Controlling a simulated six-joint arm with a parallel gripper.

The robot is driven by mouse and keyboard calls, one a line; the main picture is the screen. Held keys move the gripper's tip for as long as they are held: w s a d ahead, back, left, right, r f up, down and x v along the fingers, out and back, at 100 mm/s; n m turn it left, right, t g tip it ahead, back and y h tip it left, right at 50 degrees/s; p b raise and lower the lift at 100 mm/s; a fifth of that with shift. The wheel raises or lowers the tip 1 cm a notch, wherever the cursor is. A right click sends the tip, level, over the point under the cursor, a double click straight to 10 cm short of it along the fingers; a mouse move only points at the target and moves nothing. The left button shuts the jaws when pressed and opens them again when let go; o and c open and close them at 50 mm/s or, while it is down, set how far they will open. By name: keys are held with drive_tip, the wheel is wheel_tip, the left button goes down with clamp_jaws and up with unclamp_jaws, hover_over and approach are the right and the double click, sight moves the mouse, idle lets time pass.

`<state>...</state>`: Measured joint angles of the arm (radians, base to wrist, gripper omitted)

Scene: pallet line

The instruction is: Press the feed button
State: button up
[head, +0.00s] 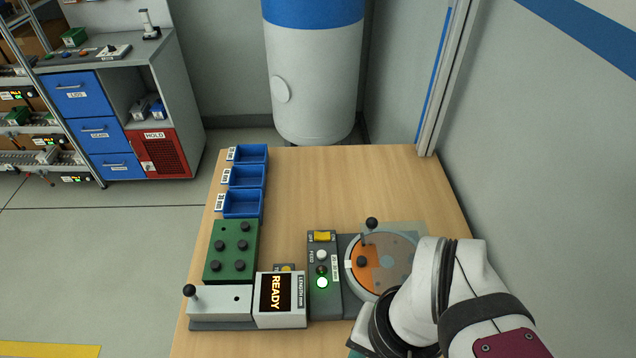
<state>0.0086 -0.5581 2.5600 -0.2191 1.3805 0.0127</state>
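A narrow dark grey control panel (325,303) stands on the wooden table. A pale round button (321,255) sits on it beside small upright lettering that seems to read FEED. Below the button are a dark green round part (321,270) and a brightly lit whitish-green lamp (322,283). A yellow part (322,236) is at the panel's top. My arm enters from the lower right, and its wrist is to the right of and below the panel. My gripper's fingers do not show, so nothing tells whether they are open or shut.
Right of the panel is a round dial (396,248) with an orange sector and a black-knobbed lever (371,223). Left are a READY display (279,293), a green block (231,251) with black knobs, and blue bins (243,204). The table's back (340,175) is clear.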

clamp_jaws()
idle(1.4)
